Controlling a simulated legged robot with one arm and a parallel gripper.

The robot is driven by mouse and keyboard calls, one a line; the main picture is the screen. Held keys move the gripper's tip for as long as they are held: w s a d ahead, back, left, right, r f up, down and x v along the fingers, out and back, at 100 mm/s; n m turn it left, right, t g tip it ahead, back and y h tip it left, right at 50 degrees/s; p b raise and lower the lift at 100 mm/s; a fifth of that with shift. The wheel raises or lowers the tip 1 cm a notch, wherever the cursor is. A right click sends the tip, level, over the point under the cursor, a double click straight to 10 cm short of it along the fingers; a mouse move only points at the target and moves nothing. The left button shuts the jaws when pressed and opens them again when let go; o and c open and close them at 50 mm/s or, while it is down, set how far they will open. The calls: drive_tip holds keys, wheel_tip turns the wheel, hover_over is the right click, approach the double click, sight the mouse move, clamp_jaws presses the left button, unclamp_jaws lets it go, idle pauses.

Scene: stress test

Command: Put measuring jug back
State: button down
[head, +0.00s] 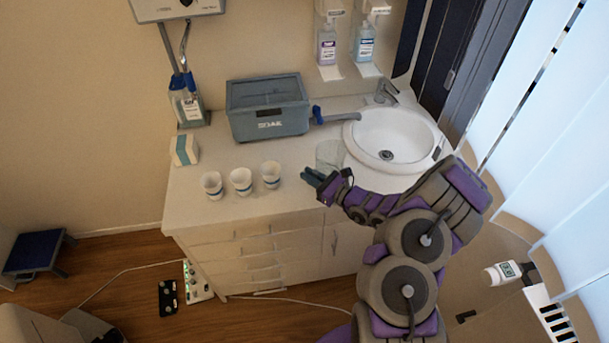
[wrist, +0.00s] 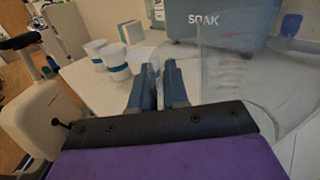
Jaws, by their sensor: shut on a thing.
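The measuring jug (head: 330,154) is clear and see-through, at the counter's front, left of the sink. In the wrist view the jug (wrist: 232,78) fills the right side, with faint red marks on its wall. My gripper (head: 313,177) is at the jug's near left side. In the wrist view its two blue-grey fingers (wrist: 160,85) are close together, shut on the jug; the exact part gripped is hard to make out because it is clear. Whether the jug's base touches the counter cannot be told.
Several things share the white counter (head: 225,208): three white cups (head: 241,181) with blue bands, a grey SOAK box (head: 268,118) with a blue tap behind, and a small white-and-teal box (head: 184,150). The sink (head: 405,140) with its faucet (head: 387,92) is at right.

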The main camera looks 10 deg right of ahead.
drive_tip(key=x, duration=0.5)
drive_tip(key=shift+w+f+b, duration=0.25)
drive_tip(key=shift+w+b, duration=0.05)
drive_tip(key=shift+w, duration=0.2)
drive_tip(key=shift+a+f, duration=0.1)
drive_tip(key=f, duration=0.1)
drive_tip(key=d+f, duration=0.1)
drive_tip(key=f, duration=0.1)
drive_tip(key=shift+d+b, duration=0.25)
drive_tip(key=shift+b, duration=0.15)
drive_tip(key=shift+d+f, duration=0.2)
drive_tip(key=shift+d, duration=0.05)
drive_tip(key=shift+a, duration=0.4)
drive_tip(key=c, duration=1.2)
unclamp_jaws()
drive_tip(key=shift+a, duration=0.45)
drive_tip(key=shift+o, duration=0.4)
drive_tip(key=shift+d+r, duration=0.1)
drive_tip(key=shift+d, duration=0.65)
